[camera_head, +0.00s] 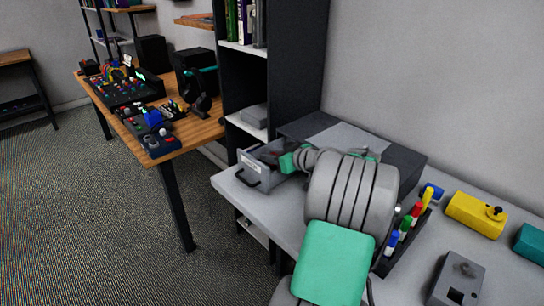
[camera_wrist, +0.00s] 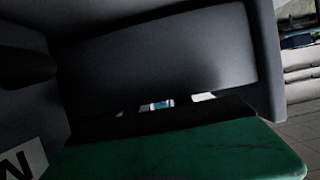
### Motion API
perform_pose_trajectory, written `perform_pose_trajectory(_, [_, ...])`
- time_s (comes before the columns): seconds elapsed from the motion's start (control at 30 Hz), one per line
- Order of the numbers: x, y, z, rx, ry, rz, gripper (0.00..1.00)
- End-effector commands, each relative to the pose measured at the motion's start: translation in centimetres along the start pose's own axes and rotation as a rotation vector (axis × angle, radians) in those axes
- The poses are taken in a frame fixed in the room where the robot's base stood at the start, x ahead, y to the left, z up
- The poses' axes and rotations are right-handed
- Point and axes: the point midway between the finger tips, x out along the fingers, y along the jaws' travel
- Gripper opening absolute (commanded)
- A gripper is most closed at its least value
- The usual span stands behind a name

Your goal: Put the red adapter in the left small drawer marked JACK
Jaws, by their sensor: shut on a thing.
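A small grey drawer (camera_head: 264,178) is pulled out from the dark cabinet (camera_head: 405,165) on the light worktop. Its front has a white label, too small to read, and a dark handle. My gripper (camera_head: 287,160) is at the open drawer, behind its front panel. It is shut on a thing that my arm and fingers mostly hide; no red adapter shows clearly. The wrist view shows dark drawer-like walls close up, a green part of my gripper (camera_wrist: 180,155) across the bottom, and a tiny pale-blue and reddish patch in a gap. A cropped white label (camera_wrist: 22,160) sits at lower left.
A marker rack (camera_head: 405,238), a yellow box (camera_head: 475,211), a grey box (camera_head: 458,280) and a teal block (camera_head: 530,243) stand right of my arm. A wooden desk (camera_head: 195,130) with electronics and a shelf unit (camera_head: 290,70) are behind. Floor at left is clear.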

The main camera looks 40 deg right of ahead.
Motion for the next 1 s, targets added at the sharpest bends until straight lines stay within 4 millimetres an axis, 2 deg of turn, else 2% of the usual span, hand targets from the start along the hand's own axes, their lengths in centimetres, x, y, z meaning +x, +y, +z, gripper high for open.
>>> perform_pose_trajectory(0.1, [0.2, 0.0, 0.5, 0.000, 0.000, 0.000, 0.00])
perform_pose_trajectory(0.13, [0.1, 0.0, 0.3, 0.000, 0.000, 0.000, 0.29])
perform_pose_trajectory(0.37, [0.1, 0.0, 0.2, 0.001, -0.001, 0.000, 0.48])
perform_pose_trajectory(0.7, [-0.4, 0.1, -0.1, 0.001, 0.000, 0.001, 0.48])
perform_pose_trajectory(0.87, [-3.6, 0.2, 0.0, 0.001, 0.000, 0.006, 0.48])
perform_pose_trajectory(1.0, [-7.4, 0.2, 0.0, 0.001, 0.000, 0.006, 0.48])
